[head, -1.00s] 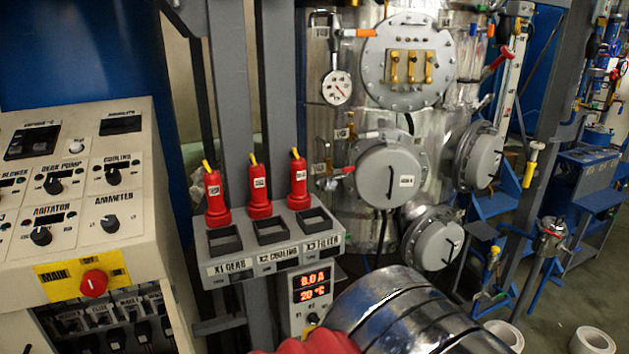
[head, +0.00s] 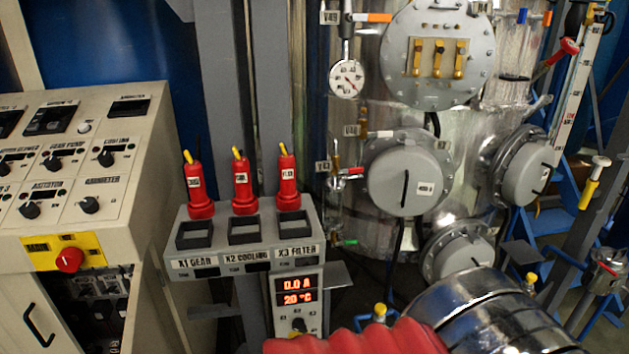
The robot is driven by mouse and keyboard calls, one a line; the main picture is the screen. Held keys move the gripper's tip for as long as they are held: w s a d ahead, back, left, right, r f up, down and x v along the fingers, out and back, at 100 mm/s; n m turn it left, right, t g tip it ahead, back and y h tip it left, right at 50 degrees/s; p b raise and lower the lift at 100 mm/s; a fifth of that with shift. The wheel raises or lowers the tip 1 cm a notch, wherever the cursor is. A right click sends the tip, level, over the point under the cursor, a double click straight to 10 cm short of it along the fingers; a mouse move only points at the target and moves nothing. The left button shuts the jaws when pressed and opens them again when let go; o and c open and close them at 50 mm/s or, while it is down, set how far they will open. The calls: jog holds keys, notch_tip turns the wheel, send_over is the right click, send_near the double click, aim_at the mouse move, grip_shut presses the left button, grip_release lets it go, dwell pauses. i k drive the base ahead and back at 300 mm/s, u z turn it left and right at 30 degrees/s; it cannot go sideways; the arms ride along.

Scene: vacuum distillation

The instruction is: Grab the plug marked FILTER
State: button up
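Three red plugs with yellow tops stand upright in a row on a grey holder (head: 183,210). The right plug (head: 288,182) stands behind the square socket (head: 294,224) labelled X3 FILTER; its own small white tag is too blurred to read surely. The middle plug (head: 244,188) is behind X2 COOLING and the left plug (head: 200,190) behind X1 GEAR. The three square sockets in front look empty. My gripper is not in view; red ribbed and shiny banded parts, apparently of my arm, show at the bottom, below and right of the plugs.
A control panel (head: 90,205) with knobs and a red emergency button (head: 69,260) stands at the left. A display box (head: 297,291) hangs below the holder. A metal vessel (head: 470,130) with round flanges, valves and a gauge (head: 348,79) stands behind, to the right.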

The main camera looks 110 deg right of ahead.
aim_at(288, 191)
jog(key=k, duration=1)
jog(key=z, duration=0.6)
jog(key=i, duration=0.5)
